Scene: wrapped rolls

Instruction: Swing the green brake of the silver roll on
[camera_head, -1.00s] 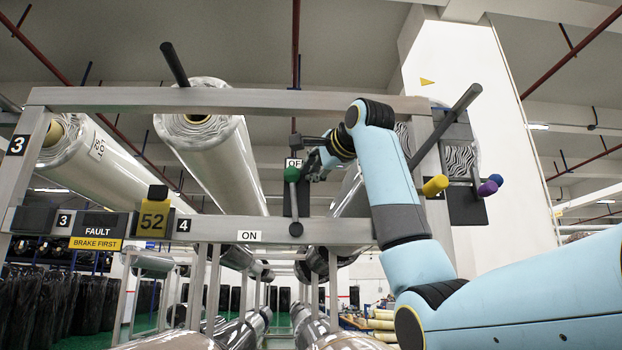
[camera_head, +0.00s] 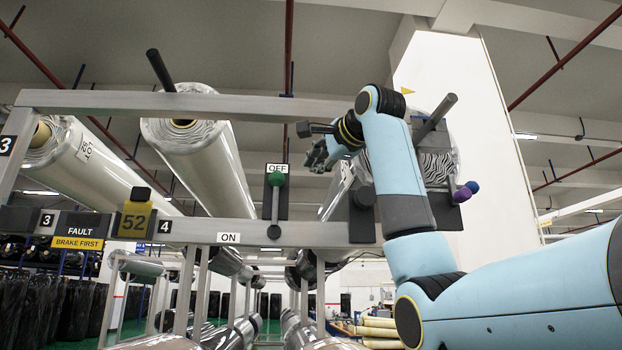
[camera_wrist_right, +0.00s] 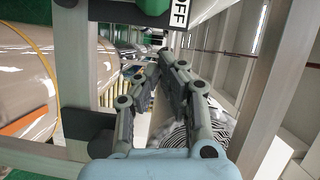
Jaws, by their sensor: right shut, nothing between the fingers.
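The green-knobbed brake lever (camera_head: 276,180) stands upright on its dark plate, knob at the OFF label (camera_head: 278,168); its pivot is below. The ON label (camera_head: 228,238) is on the lower rail, left of the pivot. My right gripper (camera_head: 318,158) is shut and empty, right of the green knob and apart from it. In the right wrist view, its fingers (camera_wrist_right: 155,72) converge below the green knob (camera_wrist_right: 152,5), cut by the top edge. A silver-grey wrapped roll (camera_head: 215,165) lies left of the lever; I cannot tell which roll this brake serves. My left gripper is out of view.
The metal frame's top rail (camera_head: 240,103) and lower rail (camera_head: 300,234) cross the view. A dark bar (camera_head: 435,117) and purple knob (camera_head: 462,194) are right of my arm. A FAULT, BRAKE FIRST sign (camera_head: 80,233) hangs at left.

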